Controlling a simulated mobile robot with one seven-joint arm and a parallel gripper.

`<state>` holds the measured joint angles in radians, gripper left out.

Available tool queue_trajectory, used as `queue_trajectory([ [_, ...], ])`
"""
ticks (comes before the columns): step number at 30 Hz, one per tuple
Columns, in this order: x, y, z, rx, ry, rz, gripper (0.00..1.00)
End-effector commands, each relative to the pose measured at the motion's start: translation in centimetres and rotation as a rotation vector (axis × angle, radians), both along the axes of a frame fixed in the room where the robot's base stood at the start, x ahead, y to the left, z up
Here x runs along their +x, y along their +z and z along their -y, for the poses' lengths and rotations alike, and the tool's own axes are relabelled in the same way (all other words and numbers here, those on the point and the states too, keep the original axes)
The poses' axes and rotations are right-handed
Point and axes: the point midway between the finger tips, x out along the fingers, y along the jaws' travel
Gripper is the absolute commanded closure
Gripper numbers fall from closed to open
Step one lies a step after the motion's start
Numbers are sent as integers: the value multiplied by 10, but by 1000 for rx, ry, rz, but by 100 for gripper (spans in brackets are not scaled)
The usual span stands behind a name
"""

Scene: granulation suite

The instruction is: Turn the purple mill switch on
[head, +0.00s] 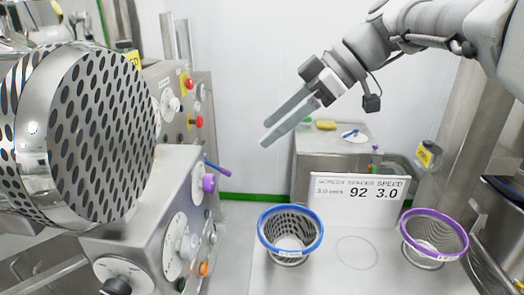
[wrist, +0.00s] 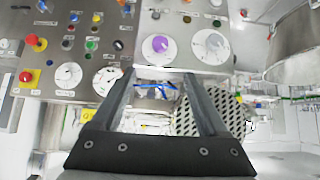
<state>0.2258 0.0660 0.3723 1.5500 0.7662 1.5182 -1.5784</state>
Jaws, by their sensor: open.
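The purple mill switch (head: 209,183) is a round knob on the side face of a steel control box at the left in the head view. In the wrist view the purple knob (wrist: 158,44) sits on a steel panel beside a large white dial (wrist: 211,46). My gripper (head: 267,133) is open and empty, up and to the right of the switch and apart from it. Its two fingers (wrist: 158,76) point towards the panel in the wrist view, with the knob just beyond the gap between the tips. Which way the switch is set cannot be told.
A blue lever (head: 217,168) sticks out by the switch. A large perforated drum (head: 103,135) stands at the left. A blue-rimmed basket (head: 263,245), a purple-rimmed basket (head: 408,240) and a sign reading 92 and 3.0 (head: 330,205) stand on the steel table.

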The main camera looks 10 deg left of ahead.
Motion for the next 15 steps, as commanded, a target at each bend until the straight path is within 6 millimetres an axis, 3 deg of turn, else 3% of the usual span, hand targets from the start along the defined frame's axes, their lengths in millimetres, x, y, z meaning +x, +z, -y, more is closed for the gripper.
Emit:
queue_trajectory([
  [15,-11,-78,-77,-5,0,-5,23],
])
